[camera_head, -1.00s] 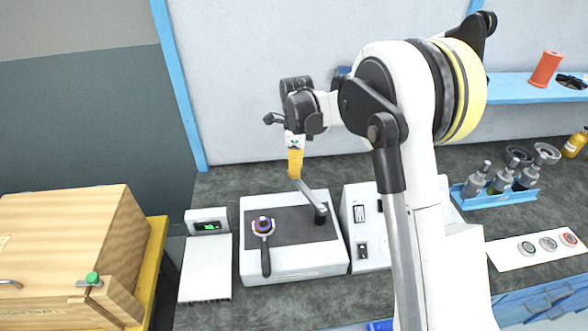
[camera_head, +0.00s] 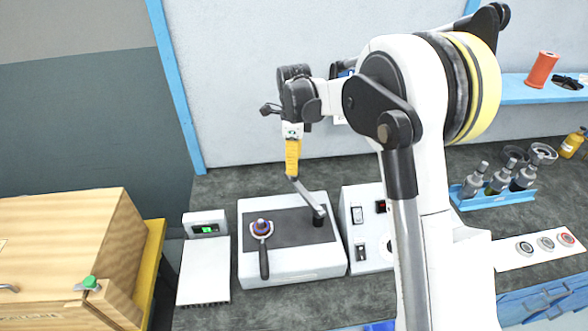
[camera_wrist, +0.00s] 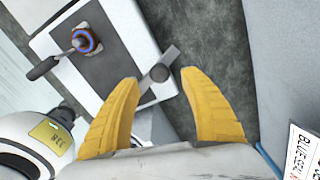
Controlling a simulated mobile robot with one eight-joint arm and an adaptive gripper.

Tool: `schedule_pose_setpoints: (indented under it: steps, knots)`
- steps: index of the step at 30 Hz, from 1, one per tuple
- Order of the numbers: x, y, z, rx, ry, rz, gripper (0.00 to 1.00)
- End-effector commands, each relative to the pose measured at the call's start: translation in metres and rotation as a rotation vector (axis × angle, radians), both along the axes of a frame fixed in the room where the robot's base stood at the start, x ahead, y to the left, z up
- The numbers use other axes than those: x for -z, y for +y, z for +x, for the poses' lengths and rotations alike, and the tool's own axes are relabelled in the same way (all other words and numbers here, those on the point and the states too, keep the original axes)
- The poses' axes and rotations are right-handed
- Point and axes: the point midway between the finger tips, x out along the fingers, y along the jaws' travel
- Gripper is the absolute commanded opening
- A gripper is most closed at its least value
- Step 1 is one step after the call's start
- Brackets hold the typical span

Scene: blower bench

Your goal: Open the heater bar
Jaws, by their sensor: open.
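The heater bar (camera_head: 308,195) is a grey metal bar joined to a dark post at the right side of a white machine (camera_head: 290,270) with a black top plate. In the head view the bar slants up and left from the post to my yellow fingertips. My gripper (camera_head: 292,174) is open at the bar's far end. In the wrist view the bar (camera_wrist: 167,62) shows between and beyond the two spread yellow fingers (camera_wrist: 160,79). I cannot tell whether a finger touches it.
A white box with a green display (camera_head: 206,229) stands left, a white switch unit (camera_head: 357,233) right. A wooden box (camera_head: 65,245) is at far left, a bottle rack (camera_head: 500,194) at right.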

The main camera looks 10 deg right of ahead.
Motion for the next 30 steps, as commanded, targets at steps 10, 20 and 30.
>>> schedule_pose_setpoints:
  steps: [10,20,30]
  knots:
    - [-0.071,0.000,0.000,0.000,0.000,0.000,0.52]
    - [-0.086,0.000,0.000,0.000,0.000,0.000,0.52]
    - [-0.103,-0.008,-0.021,-0.132,-0.046,0.001,0.52]
